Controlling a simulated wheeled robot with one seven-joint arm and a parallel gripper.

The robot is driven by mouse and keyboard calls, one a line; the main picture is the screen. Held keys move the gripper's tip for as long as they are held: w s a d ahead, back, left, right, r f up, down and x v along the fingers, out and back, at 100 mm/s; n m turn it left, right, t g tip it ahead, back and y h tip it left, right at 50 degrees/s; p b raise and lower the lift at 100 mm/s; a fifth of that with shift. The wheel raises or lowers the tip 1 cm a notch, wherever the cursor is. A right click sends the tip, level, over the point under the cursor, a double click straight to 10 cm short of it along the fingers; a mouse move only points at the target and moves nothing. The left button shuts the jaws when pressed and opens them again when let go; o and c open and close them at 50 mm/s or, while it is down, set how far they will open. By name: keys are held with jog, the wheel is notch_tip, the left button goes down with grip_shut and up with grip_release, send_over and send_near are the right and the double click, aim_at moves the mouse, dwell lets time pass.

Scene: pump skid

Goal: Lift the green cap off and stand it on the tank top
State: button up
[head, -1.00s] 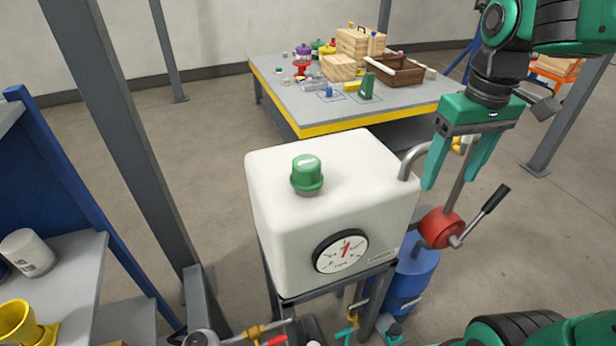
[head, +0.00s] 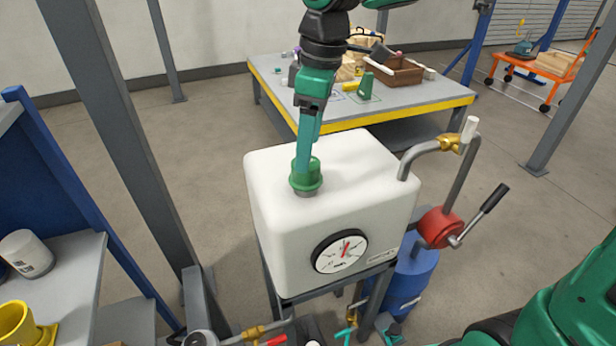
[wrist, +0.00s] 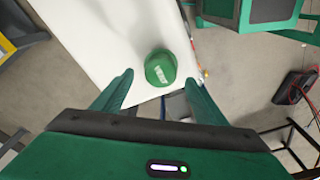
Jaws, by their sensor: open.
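The green cap (head: 305,181) sits on a short grey neck on top of the white tank (head: 356,172). In the wrist view the cap (wrist: 160,68) lies a little beyond my fingertips, near the middle between them. My gripper (head: 305,160) points down over the cap in the head view, and its fingers overlap part of the cap there. In the wrist view my gripper (wrist: 158,80) is open, with a finger on each side and visible gaps to the cap. I cannot tell how far above the cap the fingertips are.
The tank top (head: 375,150) is clear to the right of the cap. A bent grey pipe (head: 415,155) with a brass valve rises at its right edge. A red-bodied lever pump (head: 442,228) stands right of the tank. A bench (head: 425,100) with a wooden crate stands behind.

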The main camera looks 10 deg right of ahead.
jog(key=shift+w+a+f, duration=0.1)
jog(key=shift+a+f, duration=0.05)
jog(key=shift+f, duration=1.15)
jog(key=shift+w+a+f, duration=0.1)
jog(key=shift+a+f, duration=0.05)
jog(key=shift+f, duration=1.1)
jog(key=c, duration=1.2)
